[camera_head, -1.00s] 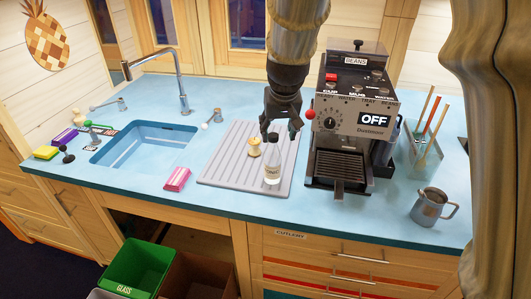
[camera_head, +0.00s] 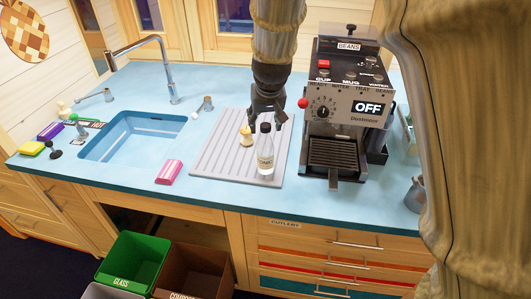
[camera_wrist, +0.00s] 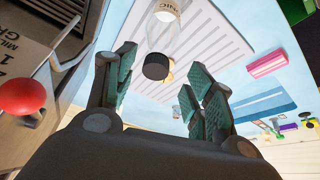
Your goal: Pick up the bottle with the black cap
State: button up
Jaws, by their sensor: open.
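The bottle (camera_head: 265,155) is clear with a white label and a black cap. It stands upright on the grey ribbed drying mat (camera_head: 216,160). In the wrist view its black cap (camera_wrist: 156,67) shows ahead of the fingertips, and its label is at the top edge. My gripper (camera_head: 267,120) is open and empty, with its fingers spread just above and behind the bottle in the head view. In the wrist view my gripper (camera_wrist: 158,85) has teal pads on both sides, and the cap lies between their lines, apart from them.
A small wooden-handled brush or stamp (camera_head: 246,136) stands on the mat just left of the bottle. The coffee machine (camera_head: 342,110) stands close on the right, its red knob (camera_wrist: 22,96) near my gripper. A pink packet (camera_head: 169,172) and sink (camera_head: 132,137) lie left.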

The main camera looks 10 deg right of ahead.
aim_at(266, 126)
jog(key=shift+d+p+x, duration=0.15)
jog(key=shift+p+x, duration=0.3)
jog(key=shift+x, duration=0.4)
jog(key=shift+d+p+x, duration=0.1)
jog(key=shift+p+x, duration=0.35)
jog(key=shift+x, duration=1.25)
grip_shut()
